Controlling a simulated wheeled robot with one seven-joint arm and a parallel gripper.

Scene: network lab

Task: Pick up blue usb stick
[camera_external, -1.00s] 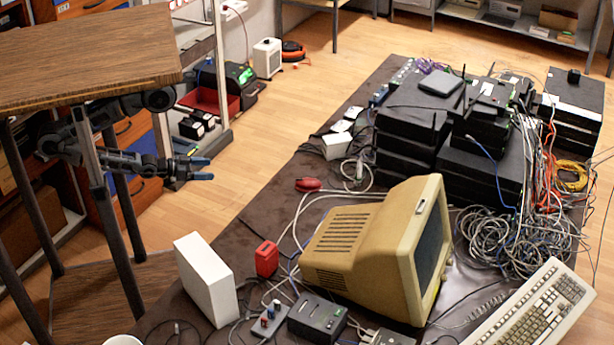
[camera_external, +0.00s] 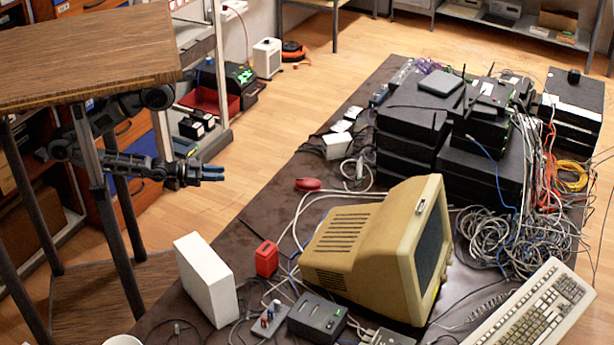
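A grey hub-like block (camera_external: 259,333) lies near the front edge of the table, left of a black box. Small upright blue pieces (camera_external: 270,312) and a red one stand on it. One of the blue pieces looks like the blue usb stick, but they are too small to tell apart. My gripper (camera_external: 222,174) has blue fingertips and reaches out from the left, beyond the table's left edge and well away from the block. Its fingers point right and look close together from this side. I see nothing held, and the gap between them is not clear.
A white box (camera_external: 207,280) stands upright between my arm and the grey block. A red object (camera_external: 267,259), a black box (camera_external: 317,317) and a beige monitor (camera_external: 345,240) stand nearby. Loose cables lie around. The wooden-topped stand (camera_external: 90,55) is close to my arm.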

